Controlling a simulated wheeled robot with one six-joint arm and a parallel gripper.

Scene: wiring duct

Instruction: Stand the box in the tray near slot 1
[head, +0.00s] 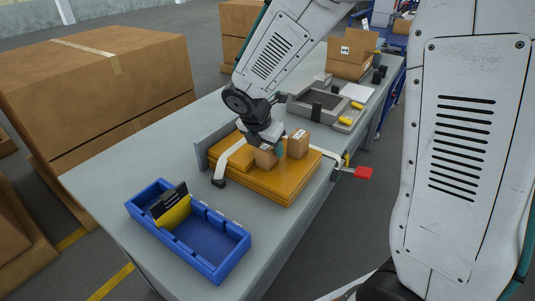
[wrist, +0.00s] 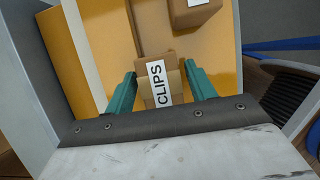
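A small brown box labelled CLIPS (wrist: 158,82) stands on the orange-yellow board on the table, and it also shows in the head view (head: 264,157). My gripper (wrist: 160,90) has its two teal fingers on either side of this box, with what looks like a narrow gap at the right finger; its fingers are partly hidden in the head view (head: 278,150). The blue tray (head: 228,268) lies at the table's near left, with a black and yellow item (head: 172,208) leaning in its left part. Its right part looks empty. I cannot read any slot number.
A second small brown box (head: 299,144) stands right beside the first. A white strap (head: 226,166) crosses the board. Bare table lies around the blue tray.

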